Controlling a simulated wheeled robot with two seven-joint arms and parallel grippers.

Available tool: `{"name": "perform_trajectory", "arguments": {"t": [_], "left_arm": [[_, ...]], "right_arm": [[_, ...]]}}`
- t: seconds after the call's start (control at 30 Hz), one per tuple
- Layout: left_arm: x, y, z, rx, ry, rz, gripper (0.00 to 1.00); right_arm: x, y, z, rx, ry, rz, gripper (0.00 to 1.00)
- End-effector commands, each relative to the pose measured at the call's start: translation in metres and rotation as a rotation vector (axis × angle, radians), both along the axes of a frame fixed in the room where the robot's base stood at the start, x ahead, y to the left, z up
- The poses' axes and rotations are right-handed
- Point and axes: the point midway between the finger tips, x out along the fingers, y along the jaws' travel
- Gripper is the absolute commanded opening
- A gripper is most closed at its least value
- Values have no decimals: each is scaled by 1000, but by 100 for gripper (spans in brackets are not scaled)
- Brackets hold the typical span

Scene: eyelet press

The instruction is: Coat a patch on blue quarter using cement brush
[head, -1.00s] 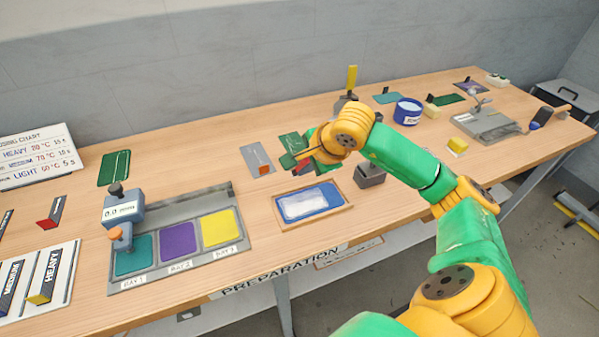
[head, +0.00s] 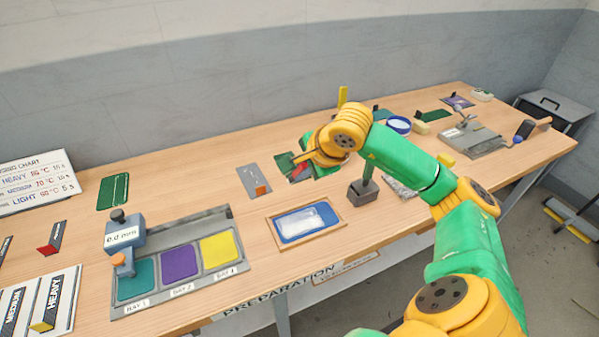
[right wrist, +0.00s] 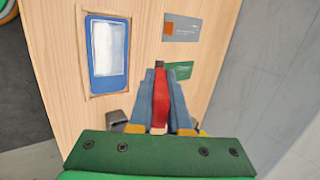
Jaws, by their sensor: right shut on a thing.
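The blue quarter (head: 287,234) lies flat in a shallow wooden-framed tray (head: 342,228) at the table's front middle, with a pale whitish area on its face. It also shows in the right wrist view (right wrist: 107,83), upper left. My right gripper (head: 297,163) is behind the tray, above the table, and partly hidden by its own wrist in the head view. In the right wrist view my right gripper (right wrist: 160,95) is shut on a red-handled tool with a dark end, seemingly the cement brush (right wrist: 161,103). The brush is apart from the blue quarter. My left gripper is not in view.
A grey block (head: 363,193) stands right of the tray. A grey card with an orange square (head: 253,181) and green sheets lie behind it. A bay panel with teal, purple and yellow squares (head: 179,262) is at the left. A blue-rimmed pot (head: 398,125) stands farther back.

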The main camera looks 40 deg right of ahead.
Motion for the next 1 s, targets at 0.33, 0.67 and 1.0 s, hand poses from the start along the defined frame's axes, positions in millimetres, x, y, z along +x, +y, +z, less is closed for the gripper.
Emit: {"name": "perform_trajectory", "arguments": {"t": [0.33, 0.67, 1.0], "left_arm": [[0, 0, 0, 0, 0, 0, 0], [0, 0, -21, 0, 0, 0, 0], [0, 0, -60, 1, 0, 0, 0]], "right_arm": [[0, 0, 0, 1, 0, 1, 0], [-34, 43, 38, 238, -1, 155, 0], [-36, 45, -4, 245, 2, 163, 0]]}}
